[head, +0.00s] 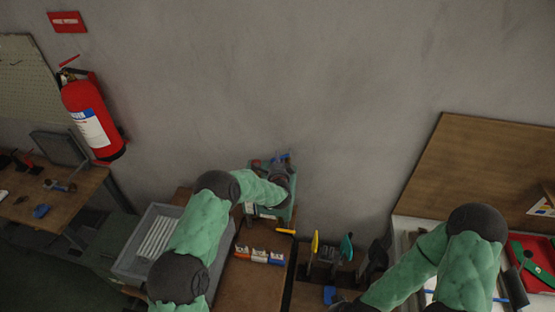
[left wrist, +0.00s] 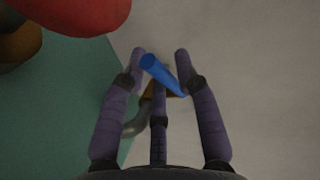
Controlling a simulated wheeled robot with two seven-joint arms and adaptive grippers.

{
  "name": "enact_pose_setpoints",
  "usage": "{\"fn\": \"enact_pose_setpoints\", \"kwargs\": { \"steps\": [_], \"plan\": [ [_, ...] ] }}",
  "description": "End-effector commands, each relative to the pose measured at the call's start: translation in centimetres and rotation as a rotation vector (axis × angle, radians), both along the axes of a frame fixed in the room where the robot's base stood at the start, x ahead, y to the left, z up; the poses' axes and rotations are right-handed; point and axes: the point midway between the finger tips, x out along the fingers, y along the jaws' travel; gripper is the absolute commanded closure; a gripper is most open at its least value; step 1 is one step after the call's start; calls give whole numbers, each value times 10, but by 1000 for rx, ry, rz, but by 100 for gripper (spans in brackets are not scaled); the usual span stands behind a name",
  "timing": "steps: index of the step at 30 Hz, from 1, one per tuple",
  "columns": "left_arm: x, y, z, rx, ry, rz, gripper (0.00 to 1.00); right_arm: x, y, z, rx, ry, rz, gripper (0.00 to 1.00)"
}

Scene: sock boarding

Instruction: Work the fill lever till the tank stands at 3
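The tank fixture (head: 280,214) is a small teal unit by the wall at the middle of the head view, mostly behind my left arm. No level reading is legible. My left gripper (head: 282,160) is at its top. In the left wrist view, a blue lever handle (left wrist: 163,73) lies slanted among the purple fingers of my left gripper (left wrist: 160,58). The fingers bend inward with gaps between them; whether they press on the handle is unclear. The right arm reaches down to the bottom edge of the head view, where its gripper (head: 342,304) is barely visible.
A grey crate (head: 128,262) with white pieces stands left of my left arm. Small red, white and blue items (head: 260,256) lie on the wooden bench. Yellow and teal upright pieces (head: 315,243) stand between the arms. A red fire extinguisher (head: 90,118) hangs on the wall.

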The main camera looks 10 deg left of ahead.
Motion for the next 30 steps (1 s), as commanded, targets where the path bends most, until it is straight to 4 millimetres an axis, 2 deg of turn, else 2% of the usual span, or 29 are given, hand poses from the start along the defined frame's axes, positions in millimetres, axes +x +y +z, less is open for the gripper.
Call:
{"fn": "enact_pose_setpoints", "kwargs": {
  "steps": [11,14,15,23,30],
  "plan": [
    [4,1,-1,0,-1,0,69,0,0,0,0,0,0,55],
    [4,1,-1,0,-1,0,94,0,0,1,0,0,0,55],
    [4,1,-1,0,-1,0,100,0,0,1,0,0,0,55],
    [5,2,-1,-1,-2,-13,100,0,0,-3,0,-1,0,55],
    [10,6,-3,-2,-7,-127,100,0,0,-30,0,0,0,55]
  ]
}}
